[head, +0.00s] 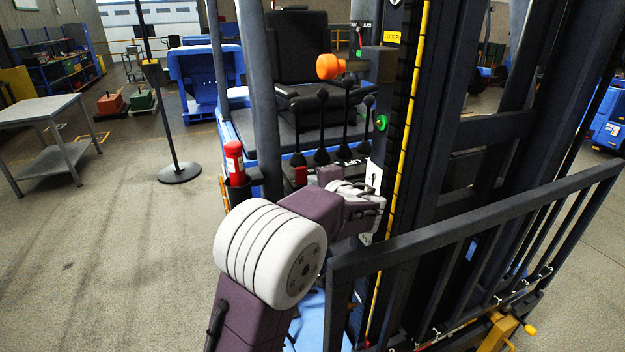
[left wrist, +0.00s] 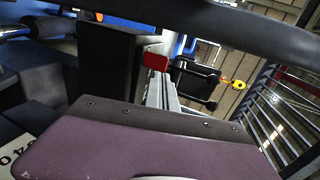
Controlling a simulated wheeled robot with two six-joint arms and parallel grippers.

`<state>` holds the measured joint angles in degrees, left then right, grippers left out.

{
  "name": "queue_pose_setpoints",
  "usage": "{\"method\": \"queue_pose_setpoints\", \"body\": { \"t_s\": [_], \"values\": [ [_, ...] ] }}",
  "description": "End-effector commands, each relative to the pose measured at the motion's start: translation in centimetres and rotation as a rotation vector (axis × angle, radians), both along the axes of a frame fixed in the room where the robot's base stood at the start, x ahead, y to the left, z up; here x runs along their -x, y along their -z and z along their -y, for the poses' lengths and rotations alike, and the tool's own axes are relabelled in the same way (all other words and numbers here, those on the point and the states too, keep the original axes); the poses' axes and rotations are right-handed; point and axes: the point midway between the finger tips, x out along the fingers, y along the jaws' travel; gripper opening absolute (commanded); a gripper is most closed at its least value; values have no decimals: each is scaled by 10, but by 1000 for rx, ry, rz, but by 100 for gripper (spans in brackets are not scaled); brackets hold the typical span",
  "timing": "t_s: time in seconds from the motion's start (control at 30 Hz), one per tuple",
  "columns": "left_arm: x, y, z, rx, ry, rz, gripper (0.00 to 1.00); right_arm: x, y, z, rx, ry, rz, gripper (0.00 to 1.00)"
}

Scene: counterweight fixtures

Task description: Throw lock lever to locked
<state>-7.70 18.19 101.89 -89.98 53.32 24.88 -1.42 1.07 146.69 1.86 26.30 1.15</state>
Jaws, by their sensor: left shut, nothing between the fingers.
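I cannot tell for sure which part is the lock lever. An orange knob (head: 330,66) sticks out to the left from a dark block (head: 376,64) on the mast, below a yellow label (head: 392,37) that seems to read LOCK PIN. Several black levers (head: 346,112) stand in front of the seat. My left gripper (head: 378,205) is shut and empty, low beside the mast, next to a small white plate (head: 374,176). It is well below the orange knob and apart from it.
The forklift mast (head: 440,130) and dark load backrest (head: 480,225) stand close on the right. A red bottle (head: 234,160) sits in a holder left of my arm. A post (head: 180,172) and grey table (head: 42,112) are farther left; open floor lies between.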

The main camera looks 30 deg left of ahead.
Motion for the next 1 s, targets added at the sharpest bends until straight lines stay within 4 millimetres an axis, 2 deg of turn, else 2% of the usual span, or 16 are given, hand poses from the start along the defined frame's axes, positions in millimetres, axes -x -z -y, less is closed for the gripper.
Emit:
{"method": "queue_pose_setpoints", "body": {
  "t_s": [0.2,0.4,0.87,1.0],
  "values": [
    [-27,11,-33,1,-5,-2,0,0,-15,0,0,0,0,0],
    [-44,20,-52,0,-2,-1,0,0,-21,0,0,0,0,0],
    [-48,23,-57,1,0,0,0,0,-22,0,0,0,0,0],
    [-49,18,-57,14,0,-11,0,0,-32,0,0,0,0,0]
  ]
}}
